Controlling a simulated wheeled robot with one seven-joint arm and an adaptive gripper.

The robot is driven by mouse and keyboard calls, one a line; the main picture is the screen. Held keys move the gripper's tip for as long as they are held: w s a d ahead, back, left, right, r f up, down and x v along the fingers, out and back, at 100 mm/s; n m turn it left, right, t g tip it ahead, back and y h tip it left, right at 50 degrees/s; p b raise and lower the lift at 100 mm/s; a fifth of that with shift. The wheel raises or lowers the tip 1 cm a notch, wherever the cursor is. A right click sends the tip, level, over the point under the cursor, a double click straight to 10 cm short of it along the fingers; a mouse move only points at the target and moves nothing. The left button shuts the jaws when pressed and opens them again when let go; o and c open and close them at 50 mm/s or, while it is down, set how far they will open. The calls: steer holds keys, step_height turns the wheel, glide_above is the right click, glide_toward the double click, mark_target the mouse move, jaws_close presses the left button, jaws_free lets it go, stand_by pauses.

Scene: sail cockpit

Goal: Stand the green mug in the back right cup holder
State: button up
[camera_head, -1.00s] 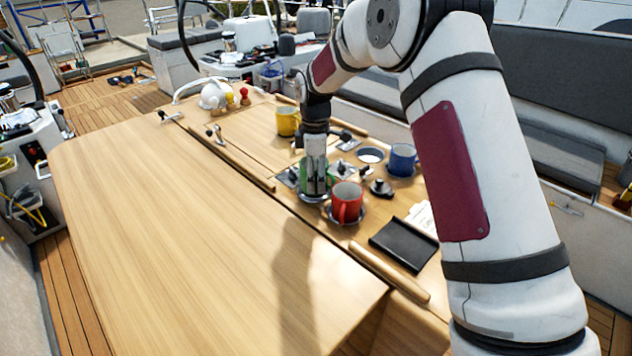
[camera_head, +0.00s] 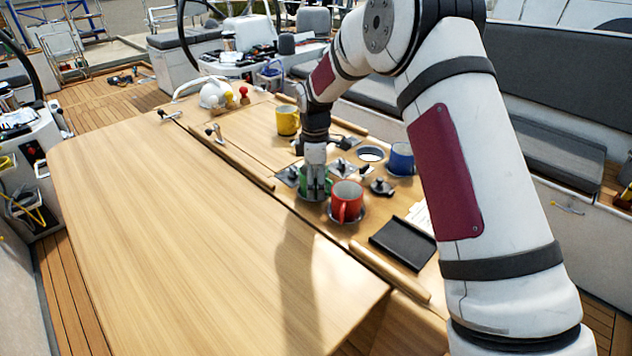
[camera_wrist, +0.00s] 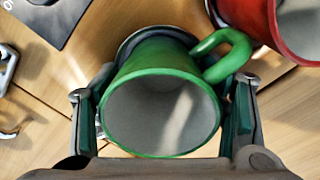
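The green mug (camera_wrist: 160,112) is upright in a ringed cup holder on the table, its handle pointing up and right in the wrist view. In the head view the mug (camera_head: 303,176) is mostly hidden by my gripper (camera_head: 316,190). My gripper (camera_wrist: 165,110) is open and lowered around the mug, one finger on each side, with narrow gaps visible. The mug is empty inside. An empty round cup holder (camera_head: 370,154) lies behind and right of the green mug.
A red mug (camera_head: 346,202) stands close beside the green one, on the handle side. A blue mug (camera_head: 402,158) stands right of the empty holder, and a yellow mug (camera_head: 287,121) farther back. Cleats and a black-knobbed fitting (camera_head: 381,187) lie between. The left tabletop (camera_head: 190,220) is clear.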

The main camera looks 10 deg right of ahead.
steer(key=shift+o, duration=0.5)
steer(key=shift+s+f, duration=0.15)
steer(key=shift+f, duration=0.35)
steer(key=shift+r, duration=0.1)
steer(key=shift+r, duration=0.1)
step_height(320, 180, up, 14)
steer(key=shift+f, duration=0.25)
steer(key=s+d+r+m+t, duration=0.25)
steer(key=s+r+m, duration=0.45)
steer(key=s+r, duration=0.75)
steer(key=s+d+f+m+t, duration=0.1)
steer(key=s+m, duration=0.3)
steer(key=s, duration=0.7)
steer(key=s+d+f+m+t, duration=0.1)
steer(key=s+m, duration=0.3)
steer(key=s, duration=0.8)
steer(key=shift+s+d+f+m, duration=0.15)
steer(key=shift+d+f+m, duration=0.25)
steer(key=shift+d+f, duration=0.35)
steer(key=shift+d+r+t, duration=0.1)
steer(key=shift+r+t, duration=0.05)
steer(key=shift+t, duration=0.1)
steer(key=shift+c, duration=0.3)
